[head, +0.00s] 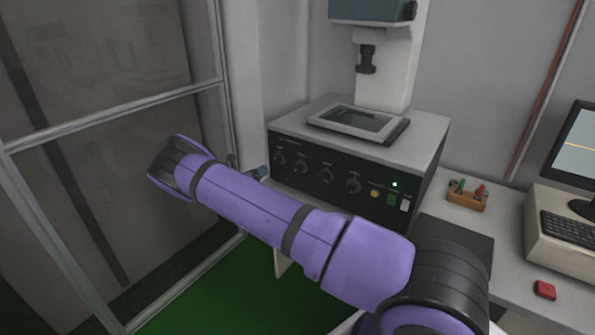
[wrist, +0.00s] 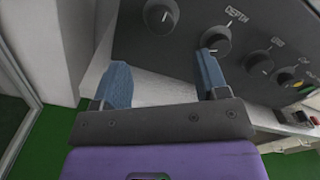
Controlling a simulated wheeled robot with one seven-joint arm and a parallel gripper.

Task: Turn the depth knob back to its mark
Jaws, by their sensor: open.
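The depth knob (wrist: 215,39) is a round black knob on the dark front panel, under the word DEPTH in the wrist view. Its pointer and mark are too small to read. In the head view, the second knob from the left (head: 301,165) matches its place in the row. My gripper (wrist: 164,78) is open, its two blue fingers wide apart. The right fingertip overlaps the knob's lower left edge in the wrist view; I cannot tell whether it touches. Nothing is between the fingers.
Other black knobs stand close on both sides, one on the left (wrist: 160,15) and one on the right (wrist: 259,63). The machine (head: 428,135) stands on a bench. A glass partition (head: 112,108) stands at left. A wooden rack (head: 467,200) and monitor (head: 577,150) are at right.

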